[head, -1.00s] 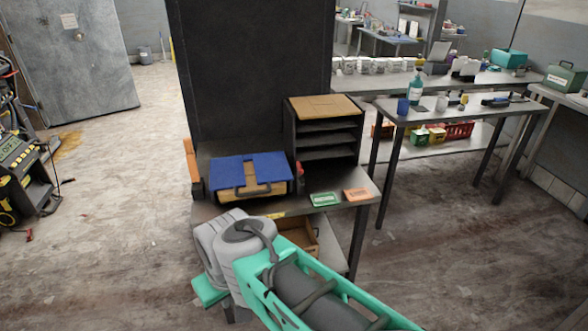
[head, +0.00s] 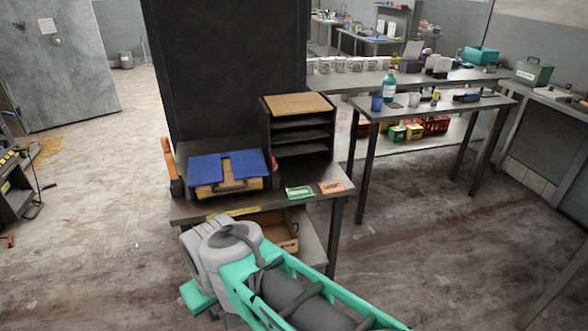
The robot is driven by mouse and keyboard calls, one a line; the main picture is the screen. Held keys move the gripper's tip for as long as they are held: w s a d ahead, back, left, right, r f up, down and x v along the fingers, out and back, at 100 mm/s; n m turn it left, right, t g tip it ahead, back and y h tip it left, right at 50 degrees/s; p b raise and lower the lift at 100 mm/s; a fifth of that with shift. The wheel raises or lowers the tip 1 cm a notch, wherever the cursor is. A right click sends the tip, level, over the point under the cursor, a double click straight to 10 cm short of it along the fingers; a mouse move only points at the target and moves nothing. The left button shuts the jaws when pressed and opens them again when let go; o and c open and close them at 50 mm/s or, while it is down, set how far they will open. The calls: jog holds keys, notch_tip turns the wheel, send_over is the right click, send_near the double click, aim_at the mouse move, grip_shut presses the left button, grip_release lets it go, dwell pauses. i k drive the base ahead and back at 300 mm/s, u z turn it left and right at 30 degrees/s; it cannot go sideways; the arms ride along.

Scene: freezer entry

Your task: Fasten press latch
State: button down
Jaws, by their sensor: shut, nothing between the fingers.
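A case (head: 228,172) with a blue lid and a wood-coloured body lies on the near table. A dark handle runs along its front, and a small tab or notch shows at the front middle of the lid. At this size I cannot tell whether this is the press latch or how it stands. My green and grey arm reaches in at the bottom, in front of the table. Its grey joint is nearest the table's front edge. My gripper does not show; the arm end is hidden or out of view.
The near table (head: 190,211) also holds a dark shelf unit (head: 267,130), a green card (head: 299,193) and an orange card (head: 332,187). A wooden drawer (head: 285,238) sits below. A tall dark panel (head: 228,70) stands behind.

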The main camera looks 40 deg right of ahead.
aim_at(273, 160)
jog(key=k, duration=1.1)
jog(key=z, duration=0.45)
jog(key=i, duration=0.5)
jog(key=z, duration=0.7)
jog(key=i, duration=0.8)
jog(key=u, duration=0.65)
jog(key=i, duration=0.8)
jog(key=u, duration=0.8)
